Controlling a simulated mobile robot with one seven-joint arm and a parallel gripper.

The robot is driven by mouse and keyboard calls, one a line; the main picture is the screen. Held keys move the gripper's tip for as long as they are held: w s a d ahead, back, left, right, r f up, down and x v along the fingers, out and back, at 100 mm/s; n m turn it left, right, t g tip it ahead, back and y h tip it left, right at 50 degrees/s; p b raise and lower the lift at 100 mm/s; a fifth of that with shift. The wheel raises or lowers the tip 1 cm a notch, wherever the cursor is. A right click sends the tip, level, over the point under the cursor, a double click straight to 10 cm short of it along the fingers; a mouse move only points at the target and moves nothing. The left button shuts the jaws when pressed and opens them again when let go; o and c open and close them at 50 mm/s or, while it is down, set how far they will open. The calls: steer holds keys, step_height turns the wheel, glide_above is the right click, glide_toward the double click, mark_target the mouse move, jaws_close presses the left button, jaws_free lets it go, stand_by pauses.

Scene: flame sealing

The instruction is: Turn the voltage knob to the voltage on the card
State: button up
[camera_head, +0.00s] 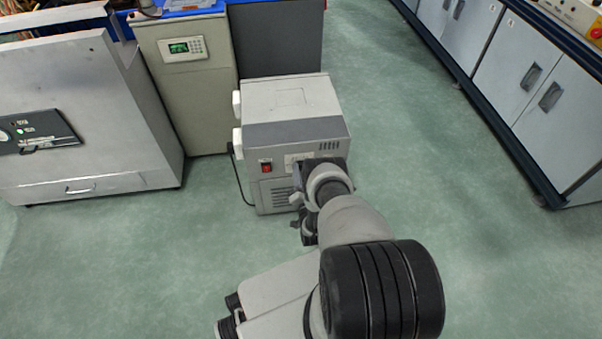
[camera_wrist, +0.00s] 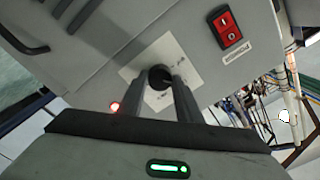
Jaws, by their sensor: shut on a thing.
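The voltage knob (camera_wrist: 160,77) is a small dark round knob at the middle of a pale square label (camera_wrist: 164,57) in the wrist view. The label sits on the front panel of a grey box-shaped machine (camera_head: 292,101). My gripper (camera_wrist: 172,84) is shut on the knob, with one finger on each side of it. In the head view my own wrist covers the knob and much of the panel's right side. The label's markings are too small to read. No card with a voltage can be made out in either view.
A red power switch (camera_head: 266,167) is on the same panel and shows in the wrist view too (camera_wrist: 225,28). A small red light (camera_wrist: 115,107) glows near the label. A beige cabinet (camera_head: 190,80) stands behind left, with a grey metal unit (camera_head: 80,110) farther left. Green floor is clear at right.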

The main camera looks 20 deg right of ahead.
steer(key=m, duration=2.5)
steer(key=shift+w+r, duration=0.15)
steer(key=shift+w, duration=0.05)
stand_by(0.4)
steer(key=o, duration=1)
steer(key=shift+o, duration=0.2)
steer(key=shift+s, duration=0.15)
